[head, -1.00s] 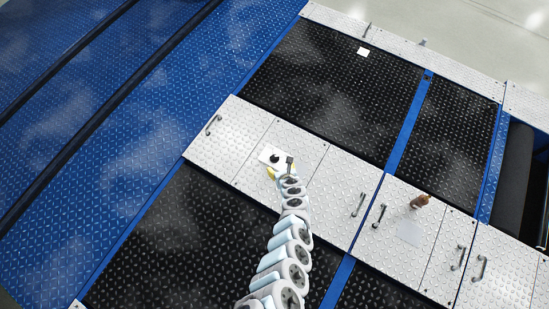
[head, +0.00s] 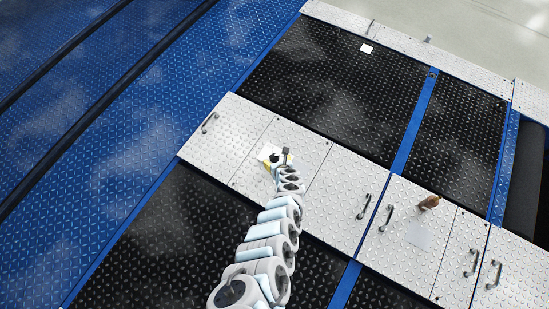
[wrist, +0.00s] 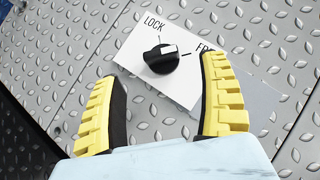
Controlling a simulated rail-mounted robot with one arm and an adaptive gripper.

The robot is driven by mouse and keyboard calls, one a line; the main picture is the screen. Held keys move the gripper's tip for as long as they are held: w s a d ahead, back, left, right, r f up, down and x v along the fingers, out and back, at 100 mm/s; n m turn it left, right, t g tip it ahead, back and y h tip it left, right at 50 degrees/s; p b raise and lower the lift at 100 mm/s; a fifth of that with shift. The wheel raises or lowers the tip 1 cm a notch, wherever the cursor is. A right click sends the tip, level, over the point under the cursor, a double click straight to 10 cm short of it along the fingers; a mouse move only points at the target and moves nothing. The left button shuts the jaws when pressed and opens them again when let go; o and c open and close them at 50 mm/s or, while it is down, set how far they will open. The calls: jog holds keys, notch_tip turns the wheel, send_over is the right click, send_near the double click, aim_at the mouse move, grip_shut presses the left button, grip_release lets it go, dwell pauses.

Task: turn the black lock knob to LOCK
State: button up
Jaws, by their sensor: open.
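The black lock knob (wrist: 160,60) sits on a white label plate (wrist: 137,42) in the wrist view. The plate reads LOCK at upper left, and a word starting "FR" at right is partly hidden by a finger. The knob's white pointer mark points right, toward the dash beside "FR", not at LOCK. My gripper (wrist: 162,70) is open, with one yellow-and-black finger left of and below the knob and the other close to its right. I cannot tell whether either touches it. In the head view the knob (head: 275,157) shows small at my gripper's end.
The plate is on a silver diamond-tread panel (head: 307,147) with handles nearby. Black tread plates and blue strips surround the panels.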

aim_at(275, 156)
jog(key=shift+b+x, duration=3.35)
jog(key=shift+b, duration=0.1)
jog(key=shift+w+d, duration=0.1)
jog(key=shift+r, duration=0.1)
jog(key=shift+c, duration=0.4)
jog(key=c, duration=1.1)
